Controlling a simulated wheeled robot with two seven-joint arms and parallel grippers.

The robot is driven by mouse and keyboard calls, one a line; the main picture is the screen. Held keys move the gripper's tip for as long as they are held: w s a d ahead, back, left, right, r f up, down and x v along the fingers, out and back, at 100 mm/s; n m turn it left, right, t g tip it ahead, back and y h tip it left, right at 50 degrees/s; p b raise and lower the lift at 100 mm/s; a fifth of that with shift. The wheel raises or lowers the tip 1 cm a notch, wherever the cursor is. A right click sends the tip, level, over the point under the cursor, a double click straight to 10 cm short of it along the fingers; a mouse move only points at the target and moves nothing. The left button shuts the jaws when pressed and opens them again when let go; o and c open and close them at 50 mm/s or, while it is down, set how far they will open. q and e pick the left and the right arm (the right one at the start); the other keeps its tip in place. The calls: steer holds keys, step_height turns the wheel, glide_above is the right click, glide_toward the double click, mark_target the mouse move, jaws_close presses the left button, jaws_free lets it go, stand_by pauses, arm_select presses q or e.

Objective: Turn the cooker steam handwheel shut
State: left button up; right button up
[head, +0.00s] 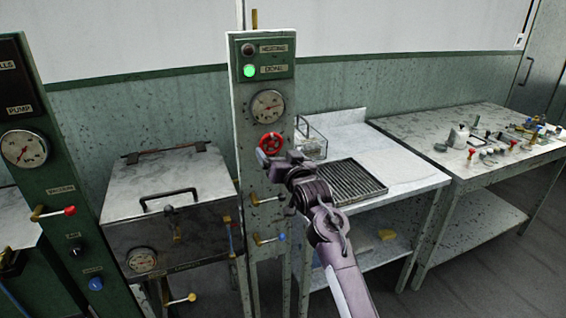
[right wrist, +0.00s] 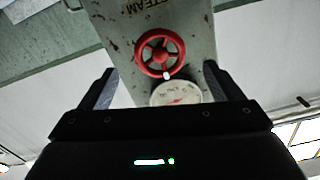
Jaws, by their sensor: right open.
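The red steam handwheel (head: 271,143) is on the green and white panel post, below a round gauge (head: 268,106). In the right wrist view the handwheel (right wrist: 160,53) shows whole, with a small white mark on its rim near the gauge (right wrist: 176,93) and a "STEAM" label. My right gripper (head: 265,158) is just in front of the handwheel in the head view, covering its lower part. In the wrist view its two fingers (right wrist: 166,90) stand wide apart with the wheel between and beyond them, and nothing is held. My left gripper is not in view.
The post has a lit green lamp (head: 249,71) and a blue-tipped lever (head: 281,237) low down. A metal-lidded cooker (head: 168,180) stands left of it. A worktable with a dark grate (head: 350,181) stands close on the right, with another cluttered table (head: 440,135) beyond.

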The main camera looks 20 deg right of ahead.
steer(key=shift+s, duration=1.3)
steer(key=shift+f, duration=0.15)
